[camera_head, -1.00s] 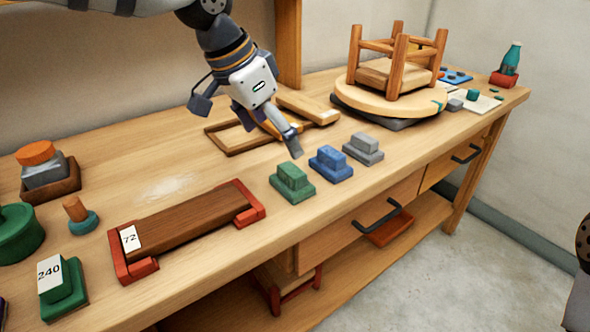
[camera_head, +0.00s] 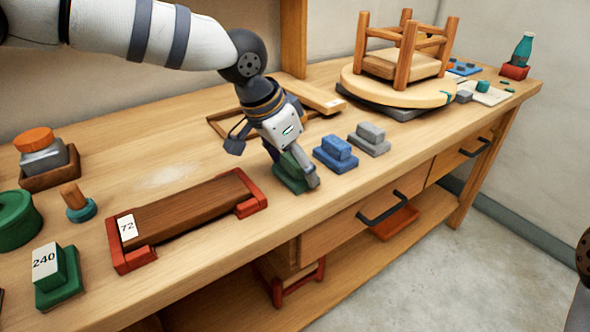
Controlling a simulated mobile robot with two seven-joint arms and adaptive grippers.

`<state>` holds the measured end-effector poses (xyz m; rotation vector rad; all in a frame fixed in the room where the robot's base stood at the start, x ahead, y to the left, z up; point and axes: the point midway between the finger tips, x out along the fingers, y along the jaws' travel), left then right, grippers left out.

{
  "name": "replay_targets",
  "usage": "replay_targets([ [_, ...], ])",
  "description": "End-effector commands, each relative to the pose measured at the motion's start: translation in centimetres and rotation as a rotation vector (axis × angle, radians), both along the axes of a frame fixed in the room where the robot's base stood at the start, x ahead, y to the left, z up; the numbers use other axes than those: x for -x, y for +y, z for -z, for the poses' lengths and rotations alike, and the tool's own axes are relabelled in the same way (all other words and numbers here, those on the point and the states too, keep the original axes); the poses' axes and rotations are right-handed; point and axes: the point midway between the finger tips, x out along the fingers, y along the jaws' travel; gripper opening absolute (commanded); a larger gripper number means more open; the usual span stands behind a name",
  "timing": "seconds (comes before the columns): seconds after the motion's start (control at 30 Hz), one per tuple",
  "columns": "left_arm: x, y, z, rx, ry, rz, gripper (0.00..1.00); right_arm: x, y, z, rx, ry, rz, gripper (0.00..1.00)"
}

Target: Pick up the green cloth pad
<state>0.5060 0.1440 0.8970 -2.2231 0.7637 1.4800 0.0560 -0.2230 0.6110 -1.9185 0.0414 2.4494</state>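The green cloth pad (camera_head: 290,181) lies on the bench top, at the left end of a short row with a blue pad and a grey pad. My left gripper (camera_head: 272,158) is right over it, pointing down, with its fingers spread. One finger is at the pad's right side, close to or touching it. The other finger is up at the left, apart from the pad. The gripper partly hides the pad's top. My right gripper is out of view; only part of my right arm shows at the right edge.
The blue pad (camera_head: 335,154) and grey pad (camera_head: 369,139) stand just right. A red-ended holder (camera_head: 190,215) with a brown board labelled 72 lies left. A green block labelled 240 (camera_head: 58,278) sits front left. A stool (camera_head: 403,66) stands on a round board behind.

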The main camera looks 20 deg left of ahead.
Motion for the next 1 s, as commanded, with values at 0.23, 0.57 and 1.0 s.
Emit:
replay_targets([
  [0.23, 0.0, 0.0, 0.1, -0.001, 0.002, 0.0, 0.41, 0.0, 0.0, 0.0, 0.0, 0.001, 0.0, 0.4],
  [0.57, 0.5, -0.1, -4.3, -0.003, -0.007, 0.003, 0.41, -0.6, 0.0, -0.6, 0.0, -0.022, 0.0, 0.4],
  [1.0, 11.7, -2.6, -12.2, -0.003, -0.002, 0.001, 0.41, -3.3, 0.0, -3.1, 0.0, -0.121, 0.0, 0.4],
])
